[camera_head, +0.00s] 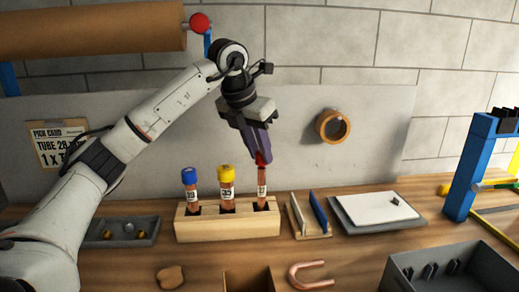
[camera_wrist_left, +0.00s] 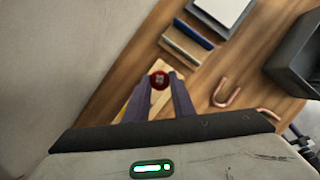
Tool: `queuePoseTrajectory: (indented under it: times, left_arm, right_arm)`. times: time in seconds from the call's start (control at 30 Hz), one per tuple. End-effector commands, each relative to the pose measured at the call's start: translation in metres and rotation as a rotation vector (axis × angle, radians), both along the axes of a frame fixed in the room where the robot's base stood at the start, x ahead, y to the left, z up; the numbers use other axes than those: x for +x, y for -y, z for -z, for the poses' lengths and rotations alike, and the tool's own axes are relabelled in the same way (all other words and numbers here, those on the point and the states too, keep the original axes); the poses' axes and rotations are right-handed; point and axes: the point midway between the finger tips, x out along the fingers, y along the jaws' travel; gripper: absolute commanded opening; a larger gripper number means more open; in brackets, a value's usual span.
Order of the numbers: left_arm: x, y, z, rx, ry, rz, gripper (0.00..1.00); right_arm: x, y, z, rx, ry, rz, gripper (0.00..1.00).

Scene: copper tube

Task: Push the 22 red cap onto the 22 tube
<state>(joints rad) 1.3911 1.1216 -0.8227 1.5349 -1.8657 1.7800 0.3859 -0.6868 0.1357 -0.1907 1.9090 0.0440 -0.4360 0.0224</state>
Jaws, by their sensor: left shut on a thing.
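The red cap (camera_head: 261,158) is between the fingertips of my left gripper (camera_head: 257,150), which is shut on it. It also shows in the left wrist view (camera_wrist_left: 159,79), between the two fingers (camera_wrist_left: 160,86). Directly below the cap, a copper tube (camera_head: 262,185) with a white label stands upright in the right slot of the wooden rack (camera_head: 228,227). The cap appears to be at the top of this tube; I cannot tell how far it is on. The label is too small to read surely. My right gripper is not in view.
In the same rack stand a blue-capped tube (camera_head: 190,188) and a yellow-capped tube (camera_head: 226,186). A small holder (camera_head: 309,220) and a grey tray with a white pad (camera_head: 375,209) are to the right. A grey bin (camera_head: 450,272) and a bent copper tube (camera_head: 308,272) are in front.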

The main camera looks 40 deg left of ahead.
Motion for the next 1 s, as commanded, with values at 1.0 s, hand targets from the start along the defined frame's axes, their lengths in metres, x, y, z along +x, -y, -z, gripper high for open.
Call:
queuePoseTrajectory:
  times: [1.0]
  left_arm:
    - [0.0, 0.0, 0.016, 0.0, 0.0, -0.001, 0.02]
  right_arm:
    - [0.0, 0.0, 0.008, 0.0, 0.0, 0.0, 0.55]
